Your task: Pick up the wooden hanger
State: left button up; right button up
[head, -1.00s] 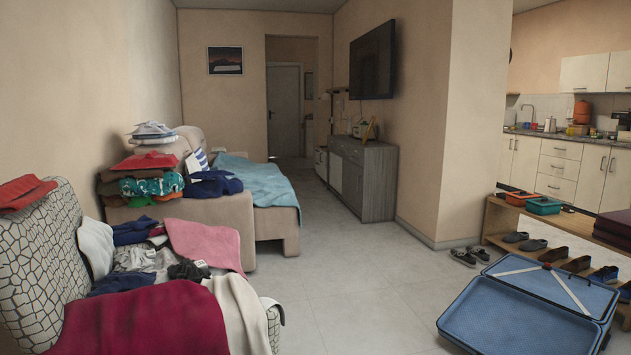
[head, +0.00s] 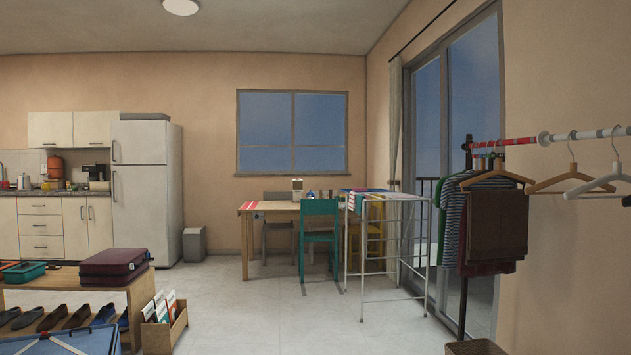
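A wooden hanger (head: 572,178) hangs empty from the clothes rail at the right of the head view. A white hanger (head: 616,180) hangs empty to its right, near the picture's edge. Another light wooden-coloured hanger (head: 497,173) hangs further left on the rail, close to the hung clothes. Neither of my grippers shows in the head view.
The clothes rack (head: 520,141) stands along the right wall with striped and dark clothes (head: 485,222). A white drying rack (head: 390,245) and a table (head: 285,207) with chairs stand behind. A shoe bench (head: 65,285) and blue suitcase (head: 70,340) are at left. The middle floor is clear.

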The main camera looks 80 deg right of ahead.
aim_at(573, 172)
jog(key=z, duration=0.95)
jog(key=j+z, duration=0.1)
jog(key=z, duration=0.9)
jog(key=j+z, duration=0.1)
jog(key=z, duration=0.4)
jog(key=j+z, duration=0.1)
jog(key=z, duration=0.85)
jog(key=j+z, duration=0.1)
jog(key=z, duration=0.4)
jog(key=i+j+u, duration=0.15)
jog(key=i+u, duration=0.25)
jog(key=i+j+u, duration=0.1)
jog(key=u, duration=0.3)
jog(key=i+u, duration=1.2)
jog(key=i, duration=0.2)
jog(key=i+z, duration=0.1)
jog(key=z, duration=0.8)
jog(key=i+j+z, duration=0.1)
jog(key=z, duration=0.3)
